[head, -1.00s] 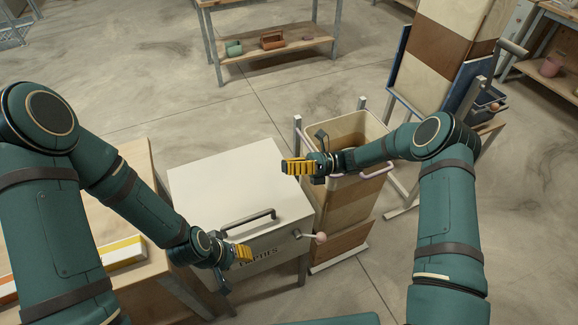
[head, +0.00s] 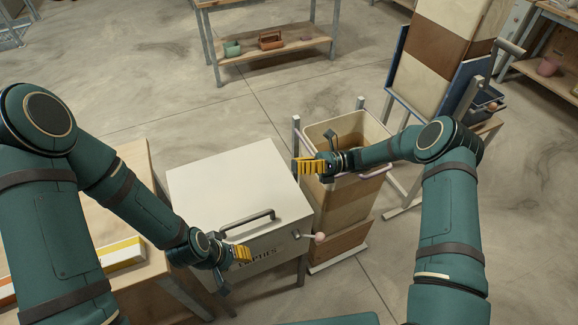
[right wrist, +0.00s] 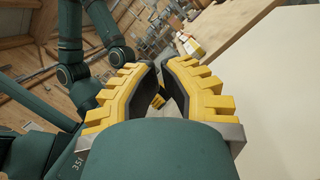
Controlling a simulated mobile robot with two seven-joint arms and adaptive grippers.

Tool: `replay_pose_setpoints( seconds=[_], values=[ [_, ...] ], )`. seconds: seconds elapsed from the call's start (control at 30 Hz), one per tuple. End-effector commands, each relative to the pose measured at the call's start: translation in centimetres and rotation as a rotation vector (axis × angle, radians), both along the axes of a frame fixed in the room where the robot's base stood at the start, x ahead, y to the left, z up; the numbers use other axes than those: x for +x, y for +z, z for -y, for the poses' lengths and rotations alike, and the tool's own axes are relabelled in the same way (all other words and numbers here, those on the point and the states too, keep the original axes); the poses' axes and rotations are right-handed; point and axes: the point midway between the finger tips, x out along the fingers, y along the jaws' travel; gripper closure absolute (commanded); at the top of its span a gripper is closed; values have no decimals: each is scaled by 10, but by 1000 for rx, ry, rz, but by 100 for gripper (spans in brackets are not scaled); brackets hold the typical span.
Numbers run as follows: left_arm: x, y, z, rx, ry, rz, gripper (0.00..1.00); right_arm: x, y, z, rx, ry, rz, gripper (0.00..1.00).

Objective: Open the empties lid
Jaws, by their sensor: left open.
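The empties box (head: 270,255) is a pale box with partly covered lettering on its front. Its white lid (head: 225,175) lies flat and closed, with a dark bar handle (head: 247,216) near the front edge. My left gripper (head: 241,255) is open and empty at the box's front, just below the handle's left end, covering part of the lettering. My right gripper (head: 308,166) is at the lid's right side, by the tall bin. In the right wrist view its yellow fingers (right wrist: 160,75) have tips close together with a narrow gap; nothing is seen held.
A tall open bin (head: 350,130) with a pale rail stands right of the box. A pink knob (head: 320,237) sticks out at the box's right. A wooden table (head: 125,215) is on the left. A striped column (head: 445,60) stands at the back right.

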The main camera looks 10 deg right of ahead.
Motion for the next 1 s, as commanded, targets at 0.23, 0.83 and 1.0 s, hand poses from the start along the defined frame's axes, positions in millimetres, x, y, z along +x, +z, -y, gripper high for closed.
replay_pose_setpoints(
  seconds=[0.23, 0.83, 1.0],
  values=[
    [0, 0, 0, 0, 0, 0, 52, 8, -11, 51, -1, -3, 0, 100],
    [0, -1, 0, 0, 0, 0, 52, 11, -22, 79, -24, 1, 8, 100],
    [-1, -9, 0, 1, -2, -2, 52, -8, -60, 46, -193, 18, 102, 100]
  ],
)
